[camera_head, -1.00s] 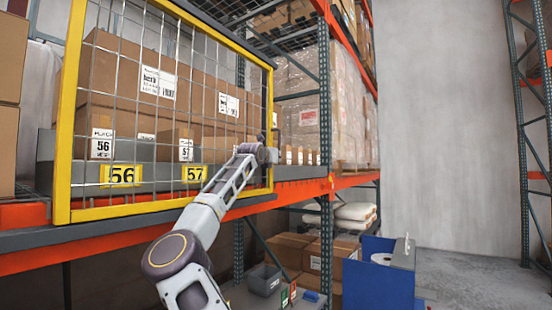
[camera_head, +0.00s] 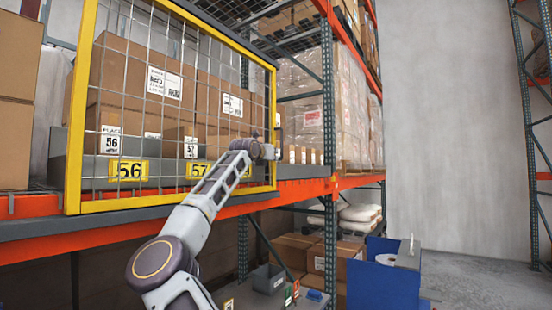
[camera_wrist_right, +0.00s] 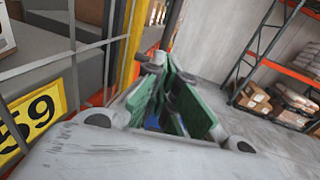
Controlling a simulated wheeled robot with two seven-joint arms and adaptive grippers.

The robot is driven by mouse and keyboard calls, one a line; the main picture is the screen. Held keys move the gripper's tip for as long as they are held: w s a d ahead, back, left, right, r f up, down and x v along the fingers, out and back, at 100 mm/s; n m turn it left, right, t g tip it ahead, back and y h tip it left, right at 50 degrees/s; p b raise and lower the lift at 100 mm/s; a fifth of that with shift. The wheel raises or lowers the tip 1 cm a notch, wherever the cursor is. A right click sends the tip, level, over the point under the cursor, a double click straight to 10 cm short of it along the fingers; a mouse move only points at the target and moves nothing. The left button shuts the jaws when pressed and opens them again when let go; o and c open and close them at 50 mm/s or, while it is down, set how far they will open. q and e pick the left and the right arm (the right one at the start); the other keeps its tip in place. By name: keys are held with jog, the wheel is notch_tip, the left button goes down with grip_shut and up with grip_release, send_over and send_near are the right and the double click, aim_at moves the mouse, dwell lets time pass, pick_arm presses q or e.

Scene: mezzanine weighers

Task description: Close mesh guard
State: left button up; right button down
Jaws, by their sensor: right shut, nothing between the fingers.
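The mesh guard (camera_head: 81,120) is a yellow frame with wire mesh. It stands upright across the front of a shelf bay, with cartons and grey bins behind it. Its yellow post and mesh also show close by in the wrist view (camera_wrist_right: 133,45). My right gripper (camera_head: 267,151) is at the guard's right-hand edge, partly hidden by its own wrist. In the wrist view its green-padded fingers (camera_wrist_right: 175,100) are shut and empty, beside the yellow post. I cannot tell whether they touch it. My left gripper is out of view.
The orange shelf beam (camera_head: 225,208) runs below the guard. Wrapped pallet loads (camera_head: 350,110) stand on the shelf to the right. Below are cartons, a grey bin (camera_head: 268,279) and a blue cart (camera_head: 370,285). The concrete floor (camera_head: 465,275) at right is clear.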

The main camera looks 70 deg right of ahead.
jog(key=a+b, duration=0.2)
jog(key=a, duration=0.6)
jog(key=shift+w+b, duration=0.4)
jog(key=shift+w, duration=0.05)
jog(key=shift+a+r, duration=0.1)
